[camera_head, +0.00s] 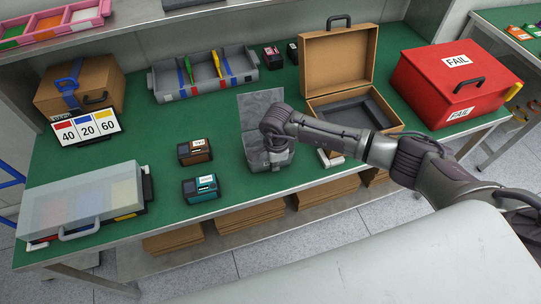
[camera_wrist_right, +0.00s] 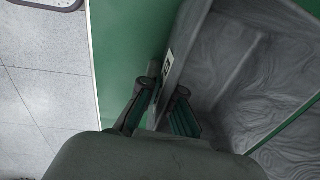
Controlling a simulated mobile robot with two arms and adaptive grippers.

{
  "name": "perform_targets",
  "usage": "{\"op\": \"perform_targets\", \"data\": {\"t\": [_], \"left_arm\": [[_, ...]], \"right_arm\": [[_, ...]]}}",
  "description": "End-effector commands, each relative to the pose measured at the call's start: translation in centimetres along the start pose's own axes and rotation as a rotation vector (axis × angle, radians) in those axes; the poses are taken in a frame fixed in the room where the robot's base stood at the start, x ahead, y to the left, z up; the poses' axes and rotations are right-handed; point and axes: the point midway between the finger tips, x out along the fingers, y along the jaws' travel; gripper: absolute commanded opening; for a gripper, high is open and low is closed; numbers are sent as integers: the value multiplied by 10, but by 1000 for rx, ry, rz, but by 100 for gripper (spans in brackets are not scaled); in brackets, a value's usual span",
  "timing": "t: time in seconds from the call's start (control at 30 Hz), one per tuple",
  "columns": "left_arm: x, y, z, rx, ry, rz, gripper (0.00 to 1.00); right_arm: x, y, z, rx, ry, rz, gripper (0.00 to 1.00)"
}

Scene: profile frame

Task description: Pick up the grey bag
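The grey bag (camera_head: 256,106) stands open on the green table, its tall back panel raised behind the low front part. My right gripper (camera_head: 275,158) reaches in from the right and is at the bag's front; my wrist hides part of it in the head view. In the right wrist view, the two fingers of my right gripper (camera_wrist_right: 168,88) are close together, one on each side of the bag's thin wall (camera_wrist_right: 185,48), which carries a small label. They look closed on that wall. The bag's creased grey inside (camera_wrist_right: 250,70) shows to the right. My left gripper is not in view.
Two small boxes, brown (camera_head: 194,151) and teal (camera_head: 201,188), stand left of the bag. An open tan case (camera_head: 338,60) and a red FAIL box (camera_head: 455,82) are to the right. A grey tray (camera_head: 204,72) lies behind. The table's front edge is close to the bag.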

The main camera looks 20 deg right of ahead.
Motion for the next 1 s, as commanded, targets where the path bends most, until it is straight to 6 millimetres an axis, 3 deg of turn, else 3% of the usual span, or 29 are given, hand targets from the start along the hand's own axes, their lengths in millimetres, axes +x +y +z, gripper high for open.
{"op": "perform_targets", "data": {"t": [0.23,0.4,0.7,1.0], "left_arm": [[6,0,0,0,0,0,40],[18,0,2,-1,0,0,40],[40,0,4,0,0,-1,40],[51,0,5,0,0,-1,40]], "right_arm": [[-12,-2,0,-1,0,-3,0],[-39,-5,0,-2,-1,-7,0],[-78,2,-70,3,3,-4,0],[-106,6,-110,1,2,-1,0]]}}
